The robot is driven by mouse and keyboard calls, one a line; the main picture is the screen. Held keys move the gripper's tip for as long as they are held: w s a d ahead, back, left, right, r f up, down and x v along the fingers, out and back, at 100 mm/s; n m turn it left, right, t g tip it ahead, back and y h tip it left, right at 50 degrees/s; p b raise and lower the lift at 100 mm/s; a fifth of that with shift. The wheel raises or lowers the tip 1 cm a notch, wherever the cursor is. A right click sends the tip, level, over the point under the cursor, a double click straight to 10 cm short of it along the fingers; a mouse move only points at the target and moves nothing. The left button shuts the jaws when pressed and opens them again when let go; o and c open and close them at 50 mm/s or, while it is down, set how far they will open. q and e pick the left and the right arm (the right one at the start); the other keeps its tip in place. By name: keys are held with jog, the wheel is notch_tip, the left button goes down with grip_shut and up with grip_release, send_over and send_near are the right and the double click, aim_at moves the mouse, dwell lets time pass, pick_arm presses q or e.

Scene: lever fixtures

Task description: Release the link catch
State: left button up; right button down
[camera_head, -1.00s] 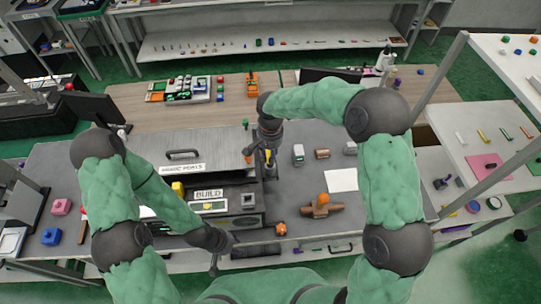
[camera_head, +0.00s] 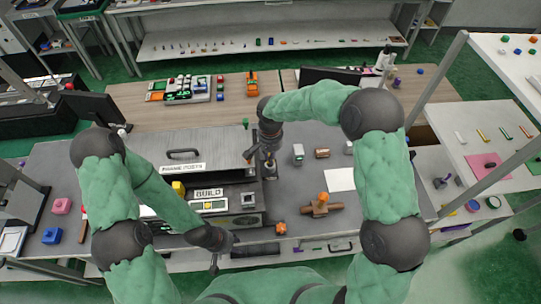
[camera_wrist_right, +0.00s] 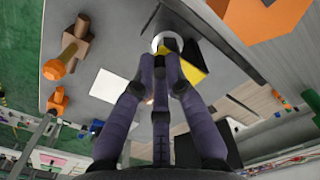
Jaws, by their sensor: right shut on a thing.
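My right gripper (camera_head: 268,152) is at the right edge of a grey box with a hinged-looking lid (camera_head: 180,148). In the right wrist view its dark fingers (camera_wrist_right: 160,62) close together on a small part with a pale round ring (camera_wrist_right: 166,42), which appears to be the link catch. A yellow patch (camera_wrist_right: 192,66) shows beside the fingertips. The fingers hide most of the held part, so how it is seated cannot be told. My left gripper (camera_head: 214,264) hangs at the front of the table, left of the middle, apart from the catch; its fingers are too small to read.
A brown fixture with an orange knob (camera_head: 322,204), an orange block (camera_head: 280,228) and white paper (camera_head: 340,180) lie right of the box.

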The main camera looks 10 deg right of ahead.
jog(key=shift+w+r+g+p, duration=0.35)
jog(key=shift+r+g+p, duration=0.15)
jog(key=shift+g+p, duration=0.45)
jog(key=shift+w+r+g+p, duration=0.3)
jog(key=shift+w+g+p, duration=0.15)
jog(key=shift+g+p, duration=0.35)
jog(key=shift+w+r+g, duration=0.1)
jog(key=shift+w+g, duration=0.15)
jog(key=shift+g, duration=0.4)
jog(key=shift+w+r+g, duration=0.25)
jog(key=shift+w+g, duration=0.15)
jog(key=shift+g, duration=0.5)
jog(key=shift+r, duration=0.1)
jog(key=c, duration=1.3)
grip_release()
jog(key=shift+w, duration=0.1)
notch_tip(320, 180, up, 10)
